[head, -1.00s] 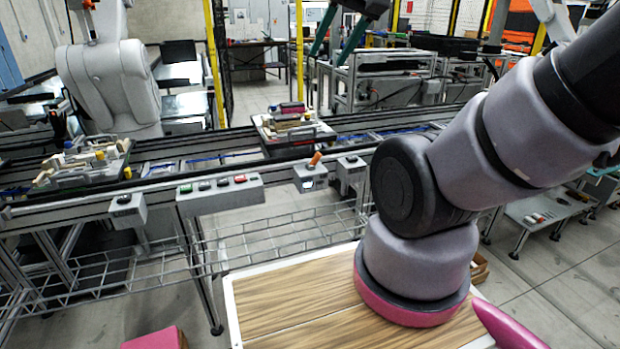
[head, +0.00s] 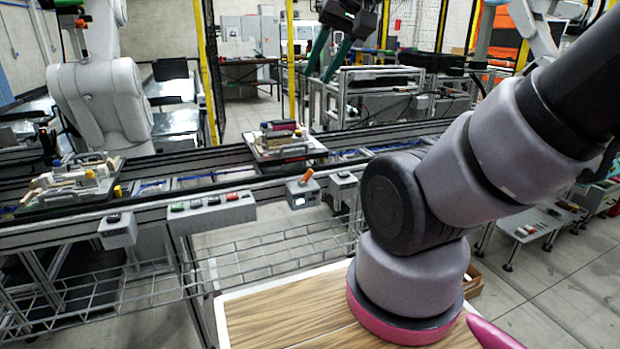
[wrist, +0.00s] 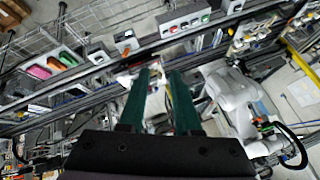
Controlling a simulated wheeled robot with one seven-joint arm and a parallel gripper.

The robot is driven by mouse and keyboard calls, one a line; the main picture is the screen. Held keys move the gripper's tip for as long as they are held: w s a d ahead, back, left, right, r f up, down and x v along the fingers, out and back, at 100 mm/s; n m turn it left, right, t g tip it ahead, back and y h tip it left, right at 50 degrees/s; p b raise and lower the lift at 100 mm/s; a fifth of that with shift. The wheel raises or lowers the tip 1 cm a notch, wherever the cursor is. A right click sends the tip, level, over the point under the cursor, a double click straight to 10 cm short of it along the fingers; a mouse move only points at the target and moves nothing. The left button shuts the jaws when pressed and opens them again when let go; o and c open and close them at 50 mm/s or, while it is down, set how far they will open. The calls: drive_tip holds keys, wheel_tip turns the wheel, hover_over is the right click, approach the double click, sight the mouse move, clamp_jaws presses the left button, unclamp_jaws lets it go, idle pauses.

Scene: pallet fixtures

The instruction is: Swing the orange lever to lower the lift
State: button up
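The orange lever (head: 307,174) sticks up at a tilt, its top to the right, from a small grey box (head: 302,193) on the near rail of the conveyor. My gripper (head: 319,77) is in the upper middle of the head view, its two green fingers pointing down, apart from the lever and higher in the picture. In the wrist view my gripper (wrist: 160,76) is open, with an empty gap between the green fingers. I cannot single out the lift; a loaded pallet (head: 290,157) sits on the conveyor behind the lever.
A button panel (head: 212,211) and another small grey box (head: 118,230) are left of the lever; one more box (head: 343,186) is close on its right. A second loaded pallet (head: 72,187) is at the left. A wire rack (head: 270,255) hangs below the conveyor.

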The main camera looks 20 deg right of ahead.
drive_tip(key=shift+w+r, duration=0.1)
drive_tip(key=shift+w, duration=0.1)
clamp_jaws()
drive_tip(key=w+d+f+m+g+y, duration=0.1)
drive_tip(key=w+d+f+m+g, duration=0.15)
drive_tip(key=w, duration=0.65)
drive_tip(key=w+d+f+m+g+y, duration=0.15)
drive_tip(key=w+d, duration=0.25)
drive_tip(key=w, duration=0.4)
drive_tip(key=w+d+f+m+g, duration=0.2)
drive_tip(key=w+d+f+m, duration=0.15)
drive_tip(key=w, duration=0.55)
drive_tip(key=w+d+f+m+y, duration=0.1)
drive_tip(key=w+d+f+m, duration=0.1)
drive_tip(key=d+f, duration=0.3)
drive_tip(key=w+d+f+m+y, duration=0.2)
drive_tip(key=w+d+f, duration=0.2)
drive_tip(key=f, duration=1)
drive_tip(key=w+d+f+m+g+y, duration=0.1)
drive_tip(key=w+d+f+m+y, duration=0.1)
drive_tip(key=w+d+f, duration=0.2)
drive_tip(key=shift+d+f, duration=0.6)
drive_tip(key=shift+f, duration=0.4)
drive_tip(key=shift+d+f, duration=0.6)
drive_tip(key=shift+f, duration=0.4)
drive_tip(key=shift+d+f, duration=0.6)
drive_tip(key=shift+f, duration=0.4)
